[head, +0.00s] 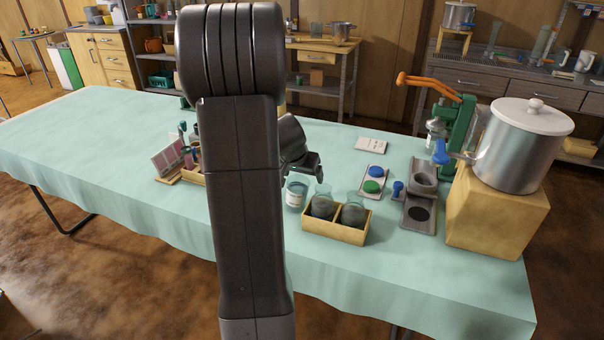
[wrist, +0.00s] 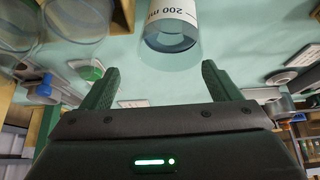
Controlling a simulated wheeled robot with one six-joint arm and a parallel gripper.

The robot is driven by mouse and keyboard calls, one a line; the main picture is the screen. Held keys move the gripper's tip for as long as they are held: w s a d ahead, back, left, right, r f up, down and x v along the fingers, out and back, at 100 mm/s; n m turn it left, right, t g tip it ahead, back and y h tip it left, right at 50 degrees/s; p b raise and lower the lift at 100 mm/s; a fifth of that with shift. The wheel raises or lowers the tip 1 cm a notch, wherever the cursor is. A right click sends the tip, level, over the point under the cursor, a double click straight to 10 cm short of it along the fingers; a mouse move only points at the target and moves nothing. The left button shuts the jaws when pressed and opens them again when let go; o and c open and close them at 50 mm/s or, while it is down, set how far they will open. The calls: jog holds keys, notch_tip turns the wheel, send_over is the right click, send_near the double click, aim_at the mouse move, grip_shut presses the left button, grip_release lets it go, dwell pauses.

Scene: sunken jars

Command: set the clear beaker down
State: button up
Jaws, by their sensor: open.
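The clear beaker (head: 296,194), with a white label and bluish contents, stands on the green cloth just left of a wooden two-compartment box (head: 336,232). In the wrist view the beaker (wrist: 172,28) shows a "200 ml" marking and lies beyond the fingertips, cut off by the frame edge. My gripper (wrist: 158,72) is open with nothing between its dark green fingers. In the head view my gripper (head: 308,168) hangs just above and behind the beaker, partly hidden by my arm.
Two glass jars (head: 322,204) sit in the box compartments. Right of it are blue and green lids (head: 372,186) on a plate, grey holders (head: 420,212), a green press (head: 460,130) and a steel pot (head: 522,150) on a wooden block.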

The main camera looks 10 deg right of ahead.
jog(key=shift+r+p, duration=0.45)
jog(key=shift+r, duration=0.15)
jog(key=v, duration=1.1)
jog(key=shift+s+a+r, duration=0.2)
jog(key=shift+s, duration=0.05)
jog(key=shift+o, duration=0.3)
jog(key=o, duration=0.3)
